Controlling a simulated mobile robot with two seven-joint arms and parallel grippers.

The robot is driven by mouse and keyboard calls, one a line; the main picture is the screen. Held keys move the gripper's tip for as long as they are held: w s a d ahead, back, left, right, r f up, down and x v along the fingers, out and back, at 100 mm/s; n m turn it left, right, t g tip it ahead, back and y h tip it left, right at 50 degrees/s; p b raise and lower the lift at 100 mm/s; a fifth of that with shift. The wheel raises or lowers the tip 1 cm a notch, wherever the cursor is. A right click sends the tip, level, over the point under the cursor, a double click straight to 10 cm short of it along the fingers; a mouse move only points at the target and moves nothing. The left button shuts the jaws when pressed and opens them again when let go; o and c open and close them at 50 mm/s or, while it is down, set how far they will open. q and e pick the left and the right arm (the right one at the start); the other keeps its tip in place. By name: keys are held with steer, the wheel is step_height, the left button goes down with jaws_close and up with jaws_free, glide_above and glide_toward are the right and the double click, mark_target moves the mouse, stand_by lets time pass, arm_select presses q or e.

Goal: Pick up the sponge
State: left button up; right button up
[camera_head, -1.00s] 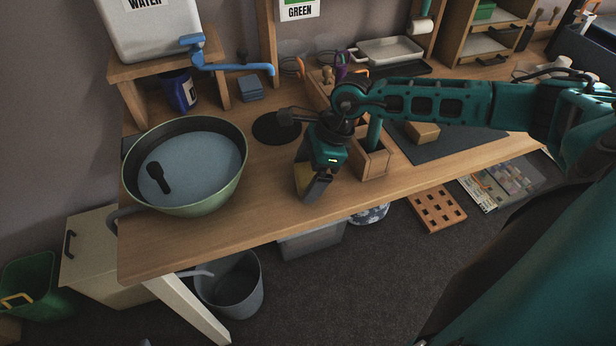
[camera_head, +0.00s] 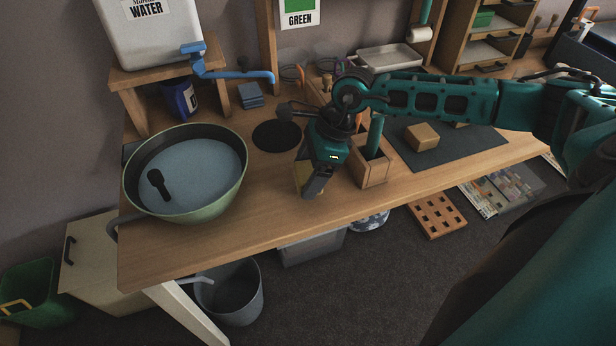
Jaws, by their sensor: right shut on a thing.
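My right gripper (camera_head: 311,188) points down over the front part of the wooden workbench (camera_head: 265,205), between the green bowl and a small wooden box. It is shut on a yellow sponge (camera_head: 302,176). Only a sliver of the sponge shows at the left side of the jaws; the rest is hidden by the gripper. I cannot tell whether the sponge touches the bench top. My left gripper is out of view.
A green bowl (camera_head: 213,203) of water, with a dark object in it, stands left. The wooden box (camera_head: 373,174) is close right of the gripper. A black disc (camera_head: 277,135) lies behind. A wooden block (camera_head: 422,137) sits on a dark mat (camera_head: 472,137).

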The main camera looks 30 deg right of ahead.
mark_target(308, 171)
step_height(308, 171, up, 17)
steer(key=p, duration=0.1)
steer(key=shift+r, duration=0.2)
steer(key=o, duration=0.4)
steer(key=c, duration=0.3)
stand_by(0.9)
